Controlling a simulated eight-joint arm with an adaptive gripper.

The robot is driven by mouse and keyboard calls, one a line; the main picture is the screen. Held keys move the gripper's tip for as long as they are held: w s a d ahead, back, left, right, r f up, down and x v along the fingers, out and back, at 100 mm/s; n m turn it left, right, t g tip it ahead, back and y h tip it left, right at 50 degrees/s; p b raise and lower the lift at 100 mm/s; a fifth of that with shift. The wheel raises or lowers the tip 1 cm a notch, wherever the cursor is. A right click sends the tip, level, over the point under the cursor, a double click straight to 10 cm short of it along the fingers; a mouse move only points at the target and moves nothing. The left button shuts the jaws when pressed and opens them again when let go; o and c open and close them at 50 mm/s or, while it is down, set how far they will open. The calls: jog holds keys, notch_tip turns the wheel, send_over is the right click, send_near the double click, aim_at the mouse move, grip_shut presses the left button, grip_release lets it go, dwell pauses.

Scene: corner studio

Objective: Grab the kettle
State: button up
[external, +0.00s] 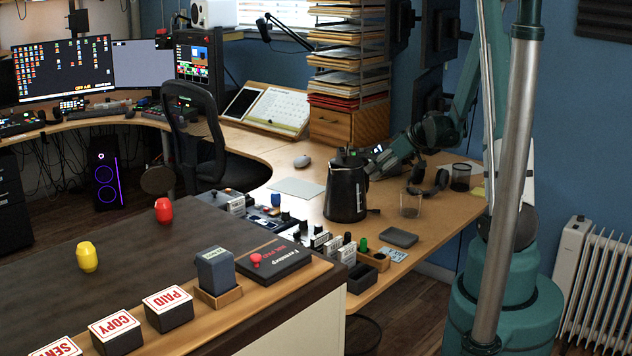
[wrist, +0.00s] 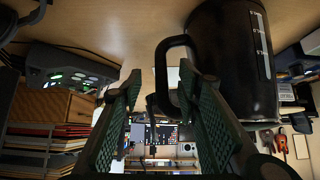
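The black kettle (external: 345,195) stands upright on the wooden desk. In the wrist view its dark body (wrist: 235,60), with pale level marks, fills the upper right. Its black handle (wrist: 160,72) hangs in the picture between my two fingertips, nearer the right finger. My gripper (wrist: 158,78) is open, with green ridged pads well apart. In the external view my gripper (external: 372,166) is at the kettle's upper right, and the handle is mostly hidden there. I cannot tell whether a finger touches the handle.
A clear glass (external: 411,204) and headphones (external: 428,180) are close to the right of the kettle. A dark cup (external: 461,177) stands behind them. A paper rack (external: 347,60) rises behind.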

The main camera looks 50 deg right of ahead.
aim_at(366, 184)
jog(key=shift+x, duration=1)
jog(key=shift+b+x, duration=1.05)
jog(key=shift+x, duration=1.55)
jog(key=shift+a+r, duration=0.1)
jog(key=shift+c, duration=0.3)
jog(key=shift+w, duration=0.1)
grip_shut()
